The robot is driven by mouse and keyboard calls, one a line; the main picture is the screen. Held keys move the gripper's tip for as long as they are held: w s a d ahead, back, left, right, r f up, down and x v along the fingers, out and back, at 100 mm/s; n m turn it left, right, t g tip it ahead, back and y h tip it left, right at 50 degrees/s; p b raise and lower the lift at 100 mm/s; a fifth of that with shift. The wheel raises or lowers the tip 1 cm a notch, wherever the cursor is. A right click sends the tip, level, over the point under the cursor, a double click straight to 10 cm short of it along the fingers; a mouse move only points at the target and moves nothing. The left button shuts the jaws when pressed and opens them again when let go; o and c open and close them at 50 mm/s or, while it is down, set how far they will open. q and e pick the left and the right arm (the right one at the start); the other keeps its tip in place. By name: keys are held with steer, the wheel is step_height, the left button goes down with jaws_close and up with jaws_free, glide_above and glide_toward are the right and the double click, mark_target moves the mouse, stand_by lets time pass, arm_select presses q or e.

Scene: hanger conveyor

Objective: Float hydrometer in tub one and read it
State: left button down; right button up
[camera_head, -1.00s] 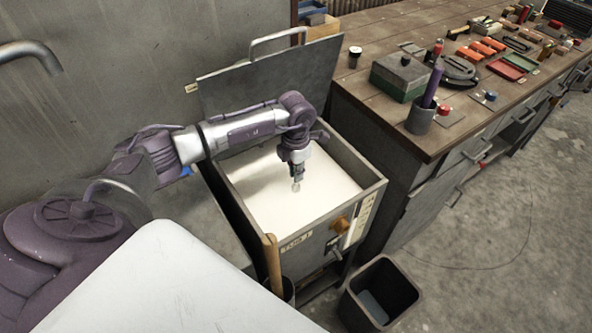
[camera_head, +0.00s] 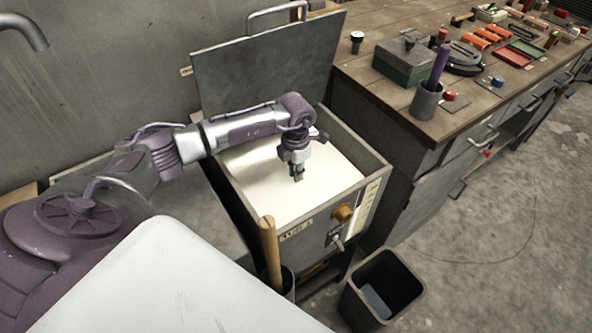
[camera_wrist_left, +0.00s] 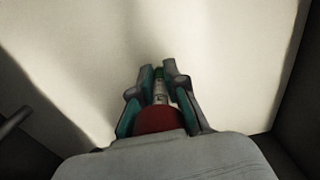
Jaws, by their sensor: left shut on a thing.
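Tub one (camera_head: 318,228) is a grey metal box labelled TUB 1, with its lid raised at the back. It is filled with a pale, cream surface (camera_head: 265,190). My left gripper (camera_head: 298,177) points down over the middle of this surface. In the left wrist view the gripper (camera_wrist_left: 160,72) is shut on a slim, pale grey-green thing (camera_wrist_left: 159,88), likely the hydrometer. Its lower part is hidden, and I cannot read any scale. A dark red round part shows between the finger bases. My right gripper is not in view.
The raised lid (camera_head: 265,72) stands behind the tub. A wooden handle (camera_head: 270,250) leans at its front left corner, and a dark bin (camera_head: 383,290) stands in front. The workbench (camera_head: 440,128) at right holds a green box (camera_head: 404,62) and a cup (camera_head: 426,102).

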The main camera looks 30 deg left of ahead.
arm_select(q)
steer(key=shift+c, duration=0.6)
jaws_free()
steer(key=shift+r, duration=0.15)
steer(key=shift+r+p, duration=3.2)
steer(key=shift+r, duration=1.2)
